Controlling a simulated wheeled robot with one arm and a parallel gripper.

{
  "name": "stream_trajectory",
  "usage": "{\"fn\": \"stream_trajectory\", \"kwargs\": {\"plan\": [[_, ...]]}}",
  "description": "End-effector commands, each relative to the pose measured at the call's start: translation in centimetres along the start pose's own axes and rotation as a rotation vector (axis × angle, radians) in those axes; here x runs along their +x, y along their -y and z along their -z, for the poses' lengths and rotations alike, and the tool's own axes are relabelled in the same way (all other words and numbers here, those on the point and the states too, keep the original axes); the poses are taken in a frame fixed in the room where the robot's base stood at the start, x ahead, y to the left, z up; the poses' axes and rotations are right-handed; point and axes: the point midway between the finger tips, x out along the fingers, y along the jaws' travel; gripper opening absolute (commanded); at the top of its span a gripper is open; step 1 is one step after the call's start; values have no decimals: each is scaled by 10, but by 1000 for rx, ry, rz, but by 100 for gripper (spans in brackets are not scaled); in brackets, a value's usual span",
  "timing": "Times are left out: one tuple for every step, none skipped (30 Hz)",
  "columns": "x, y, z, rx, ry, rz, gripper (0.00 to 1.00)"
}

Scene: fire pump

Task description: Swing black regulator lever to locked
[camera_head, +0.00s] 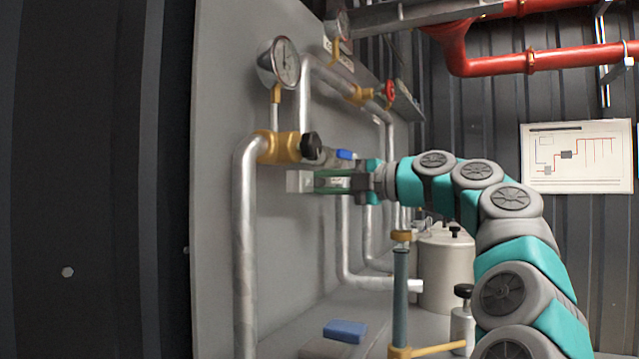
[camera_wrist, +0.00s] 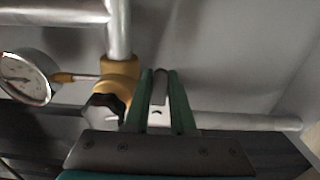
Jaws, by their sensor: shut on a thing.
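A black fluted knob (camera_head: 311,146) sits at the front of a brass fitting (camera_head: 278,147) on a silver pipe; it is the only black control I see near my gripper. My gripper (camera_head: 302,181) is level, just below and in front of the knob. In the wrist view the knob (camera_wrist: 103,107) is left of the green fingers, apart from them. The fingers (camera_wrist: 160,78) are close together on a narrow grey piece (camera_wrist: 158,100). I cannot tell for sure whether this piece is the lever, and its far end is hidden.
A round gauge (camera_head: 281,63) stands above the brass fitting, and a grey panel (camera_head: 225,220) lies behind the pipes. A red valve wheel (camera_head: 389,91) is farther back. A blue block (camera_head: 345,331), a light tank (camera_head: 446,262) and a vertical column (camera_head: 400,290) stand below.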

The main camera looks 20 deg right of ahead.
Motion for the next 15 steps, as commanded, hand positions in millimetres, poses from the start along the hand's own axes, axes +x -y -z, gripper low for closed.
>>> {"fn": "stream_trajectory", "kwargs": {"plan": [[0, 0, 0, 0, 0, 1, 6], [0, 0, 0, 0, 0, 1, 3], [0, 0, 0, 0, 0, 1, 0], [0, 0, 0, 0, 0, 1, 0], [0, 0, 0, 0, 0, 1, 0], [0, 0, 0, 0, 0, 1, 0], [0, 0, 0, 0, 0, 1, 0], [0, 0, 0, 0, -1, 1, 0], [0, 0, 0, 0, -1, 1, 0], [0, 0, 0, 0, -1, 1, 0], [0, 0, 0, 0, -1, 1, 0], [0, 1, 0, 0, -1, 1, 0], [0, 1, 0, 0, -1, 1, 0], [0, 1, 0, 1, -1, 1, 0], [0, 1, 0, 2, 0, 0, 0]]}}
